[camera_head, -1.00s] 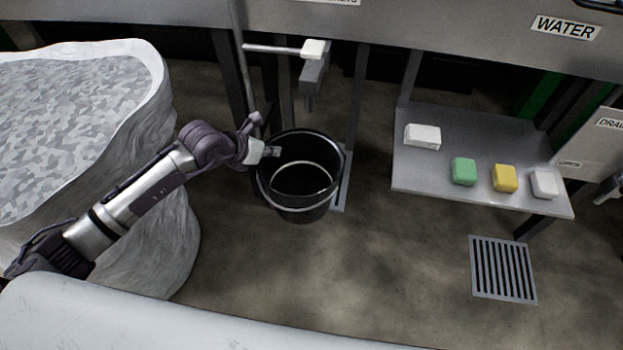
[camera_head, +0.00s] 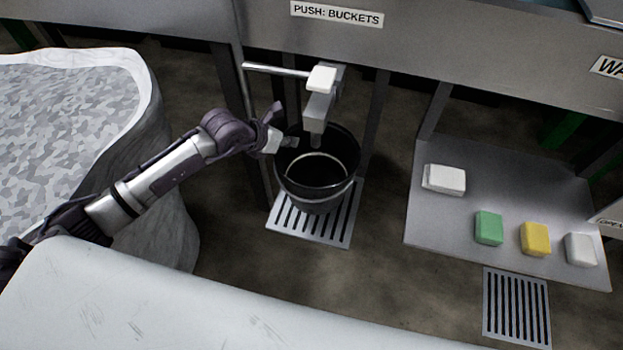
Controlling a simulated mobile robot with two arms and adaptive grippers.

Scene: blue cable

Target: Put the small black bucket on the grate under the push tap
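The small black bucket (camera_head: 318,196) is upright, with its pale handle lying low across it. In this view its base overlaps the grate (camera_head: 288,229); I cannot tell whether it rests there or hangs slightly above. The push tap (camera_head: 319,104), with a white push pad, is above the bucket's back part, and its spout overlaps the far rim. My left gripper (camera_head: 286,143) is at the bucket's left rim and looks closed on it, though the fingertips are small and partly hidden. My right gripper is out of view.
A grey shelf (camera_head: 425,225) at the right holds white, green and yellow blocks. Another floor grate (camera_head: 516,308) lies in front of it. A large pale container (camera_head: 165,200) stands left beside my arm. A post (camera_head: 243,85) stands behind my gripper. Floor right of the bucket is clear.

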